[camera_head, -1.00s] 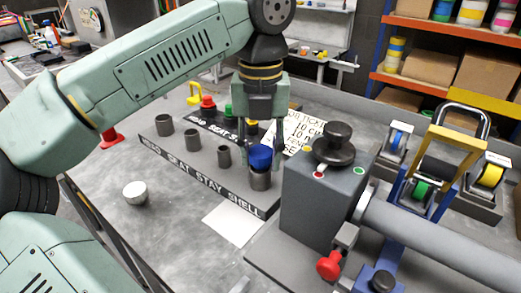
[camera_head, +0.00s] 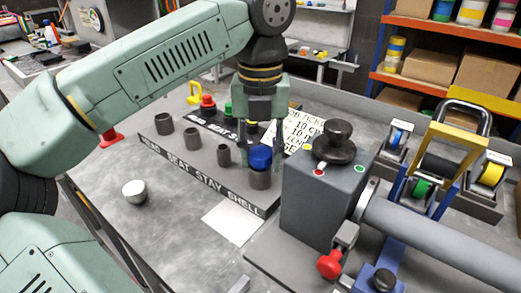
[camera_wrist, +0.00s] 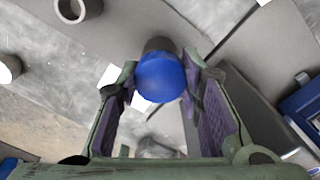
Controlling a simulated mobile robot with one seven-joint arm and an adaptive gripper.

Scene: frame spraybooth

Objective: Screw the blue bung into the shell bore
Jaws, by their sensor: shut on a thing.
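The blue bung (camera_head: 260,157) sits at the top of the shell bore (camera_head: 260,180), a dark grey cylinder at the right end of the labelled rack, by the word SHELL. My gripper (camera_head: 262,150) points down over it with a finger on each side. In the wrist view the blue bung (camera_wrist: 161,77) lies between the fingertips, with the bore's grey tube just behind it. The gripper is shut on the bung. How deep the bung sits in the bore is hidden.
Other empty bores (camera_head: 192,138) stand along the rack (camera_head: 205,180). Red and green bungs (camera_head: 208,103) stand behind. A grey block with a black knob (camera_head: 335,140) is close on the right.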

